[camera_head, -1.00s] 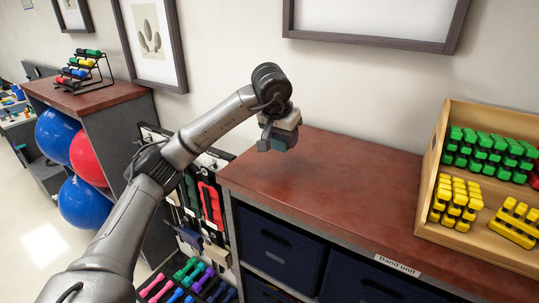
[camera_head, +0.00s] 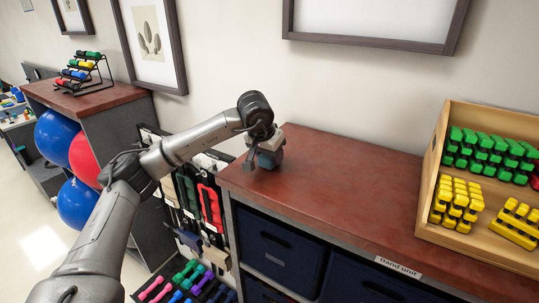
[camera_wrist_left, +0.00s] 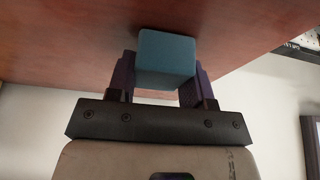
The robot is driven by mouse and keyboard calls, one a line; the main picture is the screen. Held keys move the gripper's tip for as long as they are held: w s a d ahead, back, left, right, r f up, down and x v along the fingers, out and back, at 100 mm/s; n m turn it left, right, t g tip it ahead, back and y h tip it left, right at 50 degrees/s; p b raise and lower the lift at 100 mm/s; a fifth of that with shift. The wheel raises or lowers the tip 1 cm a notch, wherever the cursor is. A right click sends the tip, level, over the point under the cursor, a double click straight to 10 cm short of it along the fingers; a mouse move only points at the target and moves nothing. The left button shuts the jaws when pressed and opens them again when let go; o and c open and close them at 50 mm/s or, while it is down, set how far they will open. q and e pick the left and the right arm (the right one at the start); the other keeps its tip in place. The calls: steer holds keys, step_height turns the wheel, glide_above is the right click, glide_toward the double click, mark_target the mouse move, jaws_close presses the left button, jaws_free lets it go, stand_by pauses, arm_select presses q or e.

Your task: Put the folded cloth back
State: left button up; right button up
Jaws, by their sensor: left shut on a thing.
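The folded cloth (camera_wrist_left: 167,58) shows in the left wrist view as a small teal, block-like bundle between my two fingers. My left gripper (camera_head: 263,160) is shut on it, low over the left end of the reddish-brown cabinet top (camera_head: 325,182). In the head view the cloth is mostly hidden by the fingers, with only a bluish-grey bit showing. The cabinet top fills the upper part of the left wrist view behind the cloth. I cannot tell whether the cloth touches it. My right gripper is in neither view.
A wooden tray (camera_head: 435,165) with green and yellow dumbbells stands at the right of the cabinet top. The top between it and my gripper is clear. A wall rack with hanging bands (camera_head: 209,205) is left of the cabinet. A framed picture (camera_head: 375,22) hangs above.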

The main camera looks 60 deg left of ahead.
arm_select(q)
steer(key=shift+f, duration=0.2)
steer(key=o, duration=1)
steer(key=shift+c, duration=0.2)
steer(key=shift+r, duration=0.1)
steer(key=shift+r, duration=0.2)
steer(key=v, duration=1.1)
steer(key=shift+r+p, duration=0.4)
steer(key=shift+p, duration=0.05)
steer(key=shift+s, duration=0.15)
